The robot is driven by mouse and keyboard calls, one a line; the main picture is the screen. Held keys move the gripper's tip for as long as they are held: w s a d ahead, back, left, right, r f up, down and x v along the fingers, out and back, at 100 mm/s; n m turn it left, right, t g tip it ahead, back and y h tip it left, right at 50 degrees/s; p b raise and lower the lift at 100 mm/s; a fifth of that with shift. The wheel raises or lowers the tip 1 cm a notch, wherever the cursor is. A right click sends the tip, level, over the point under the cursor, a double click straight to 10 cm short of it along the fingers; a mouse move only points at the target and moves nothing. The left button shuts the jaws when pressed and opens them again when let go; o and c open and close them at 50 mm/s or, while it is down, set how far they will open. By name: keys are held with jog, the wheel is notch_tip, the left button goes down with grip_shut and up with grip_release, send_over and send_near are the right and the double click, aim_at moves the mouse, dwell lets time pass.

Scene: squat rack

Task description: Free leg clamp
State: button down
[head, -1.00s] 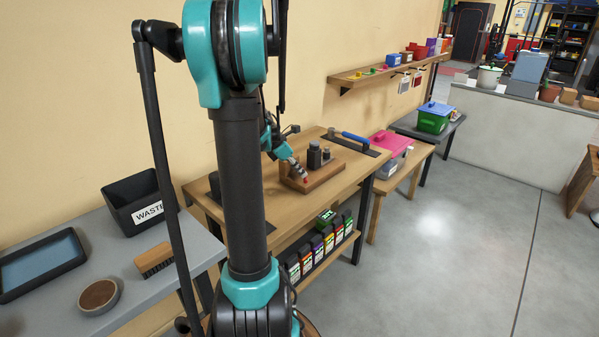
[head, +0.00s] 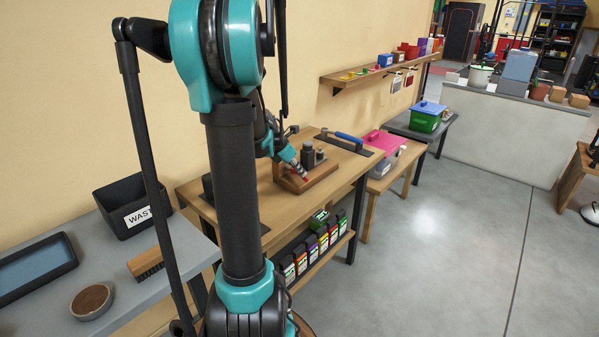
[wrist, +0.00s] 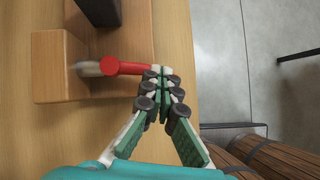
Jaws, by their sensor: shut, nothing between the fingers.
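A blue-handled tool (head: 349,138) lies on a dark mat behind the clamp. Labelled boxes (head: 310,247) stand on the lower shelf. A waste bin (head: 132,205) and a brush (head: 147,262) are on the grey table at left. The floor at right is clear.

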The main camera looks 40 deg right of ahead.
jog(key=shift+w, duration=0.1)
dwell(0.3)
jog(key=shift+w+a, duration=0.45)
jog(key=shift+w, duration=0.05)
jog(key=shift+w+a+r, duration=0.1)
jog(key=shift+a, duration=0.05)
jog(key=s+v, duration=0.1)
jog(key=v, duration=1.2)
jog(key=x, duration=1.3)
jog(key=shift+d, duration=0.2)
